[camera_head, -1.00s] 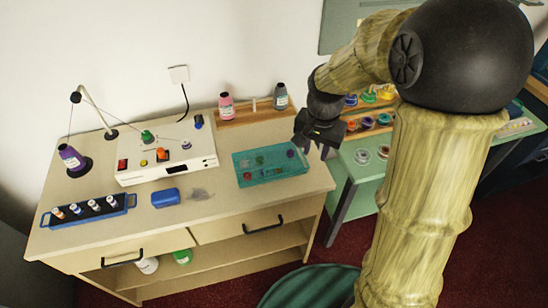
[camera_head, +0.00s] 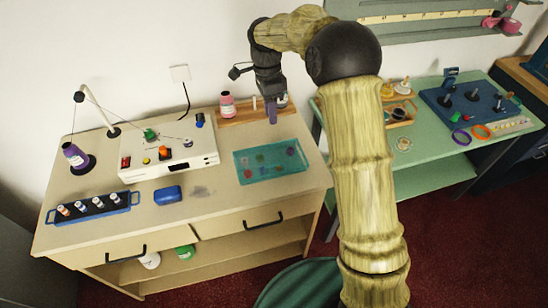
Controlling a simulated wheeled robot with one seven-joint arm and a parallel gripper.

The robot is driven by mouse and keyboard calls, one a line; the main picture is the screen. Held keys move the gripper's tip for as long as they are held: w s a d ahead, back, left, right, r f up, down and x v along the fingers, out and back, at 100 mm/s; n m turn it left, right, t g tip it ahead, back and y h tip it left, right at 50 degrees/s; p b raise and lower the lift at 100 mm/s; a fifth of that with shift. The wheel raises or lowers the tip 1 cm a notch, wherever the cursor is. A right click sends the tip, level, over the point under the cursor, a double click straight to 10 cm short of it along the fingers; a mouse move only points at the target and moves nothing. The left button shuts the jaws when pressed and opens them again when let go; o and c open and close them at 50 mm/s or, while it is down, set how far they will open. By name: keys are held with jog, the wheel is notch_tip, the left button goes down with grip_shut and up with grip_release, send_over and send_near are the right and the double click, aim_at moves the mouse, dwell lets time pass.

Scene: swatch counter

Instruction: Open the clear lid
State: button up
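No clear lid can be made out for certain. A teal see-through tray-like box (camera_head: 243,177) with small coloured items sits at the right of the counter; I cannot tell whether a clear cover lies over it. A faint grey patch (camera_head: 200,191) lies beside a small blue box (camera_head: 167,195); I cannot tell what it is. My gripper (camera_head: 272,116) points down behind the teal box, in front of the wooden shelf in the picture, apart from the teal box. Its fingers are seen edge-on, so their opening is unclear. Nothing shows held in it.
A white device (camera_head: 185,167) with coloured knobs, a blue vial rack (camera_head: 97,213) and a lamp-like stand (camera_head: 97,105) fill the left. A pink bottle (camera_head: 227,106) stands on the wooden shelf (camera_head: 245,116). A green table (camera_head: 440,155) is at right.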

jog(key=p, duration=0.3)
send_over(274, 170)
notch_tip(274, 170, down, 17)
jog(key=shift+f, duration=0.1)
grip_shut()
